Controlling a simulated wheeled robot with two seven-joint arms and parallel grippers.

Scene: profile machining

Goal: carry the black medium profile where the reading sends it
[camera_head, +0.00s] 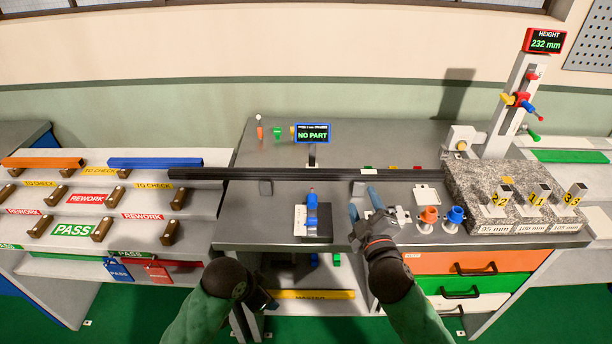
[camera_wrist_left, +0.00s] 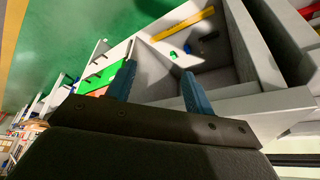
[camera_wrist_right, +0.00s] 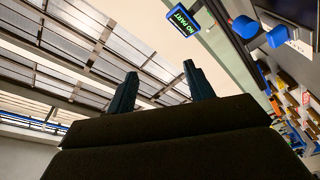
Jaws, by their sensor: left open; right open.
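The black profile (camera_head: 310,174) lies level across the bench, over two grey supports. Its left end reaches the sloped rack and its right end reaches the granite block. The small display (camera_head: 312,134) behind it reads NO PART. The height display (camera_head: 545,41) at the back right reads 232 mm. My right gripper (camera_head: 365,203) is open and empty, in front of the profile near the right support; its fingers show in the right wrist view (camera_wrist_right: 160,78). My left gripper (camera_head: 268,302) is low at the bench front, apart from the profile; its open, empty fingers show in the left wrist view (camera_wrist_left: 156,82).
The sloped rack (camera_head: 150,190) at left has TO CHECK, REWORK and PASS labels, with an orange bar (camera_head: 42,162) and a blue bar (camera_head: 155,162) on top. A blue device (camera_head: 312,212) stands mid-bench. The granite block (camera_head: 470,180) bears several metal blocks.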

